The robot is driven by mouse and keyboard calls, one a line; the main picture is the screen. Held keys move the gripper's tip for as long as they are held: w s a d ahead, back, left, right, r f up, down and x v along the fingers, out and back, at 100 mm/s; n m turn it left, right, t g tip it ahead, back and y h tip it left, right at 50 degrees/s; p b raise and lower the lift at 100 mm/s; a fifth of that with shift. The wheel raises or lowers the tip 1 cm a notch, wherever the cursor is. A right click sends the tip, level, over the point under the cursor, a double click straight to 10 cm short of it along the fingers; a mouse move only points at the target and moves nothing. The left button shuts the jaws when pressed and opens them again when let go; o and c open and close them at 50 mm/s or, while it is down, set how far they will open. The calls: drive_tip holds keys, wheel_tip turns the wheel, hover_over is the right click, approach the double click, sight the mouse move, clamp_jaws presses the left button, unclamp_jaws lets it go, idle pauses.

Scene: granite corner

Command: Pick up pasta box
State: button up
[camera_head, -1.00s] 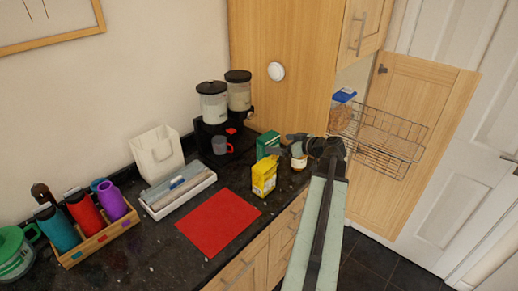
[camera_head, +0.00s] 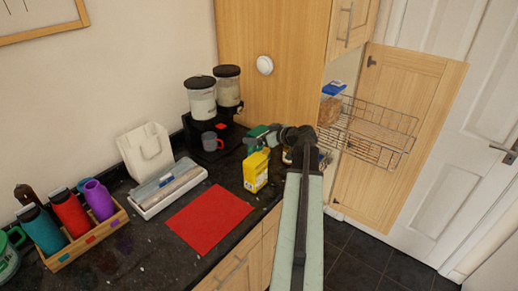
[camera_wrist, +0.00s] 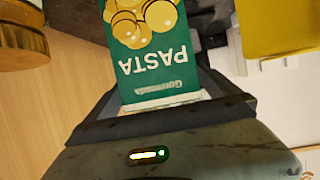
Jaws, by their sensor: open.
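The pasta box (camera_wrist: 157,65) is green with yellow pasta pictures. Its lettering appears upside down in the wrist view. In the head view only part of the pasta box (camera_head: 259,130) shows, on the dark counter behind the yellow box, partly covered by my gripper. My gripper (camera_head: 262,138) is open and reaches leftward to the pasta box. In the wrist view the box's near end lies between the dark jaws, close to the gripper body. I cannot tell whether either jaw touches it.
A yellow box (camera_head: 256,171) stands right in front of the pasta box. A jar (camera_wrist: 22,47) is close on the other side. A grey mug (camera_head: 211,141) and dispensers (camera_head: 201,97) stand behind left. A red mat (camera_head: 209,217) lies in front. An open cabinet door with wire basket (camera_head: 372,132) is right.

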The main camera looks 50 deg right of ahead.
drive_tip(key=c, duration=2)
drive_tip(key=shift+o, duration=0.2)
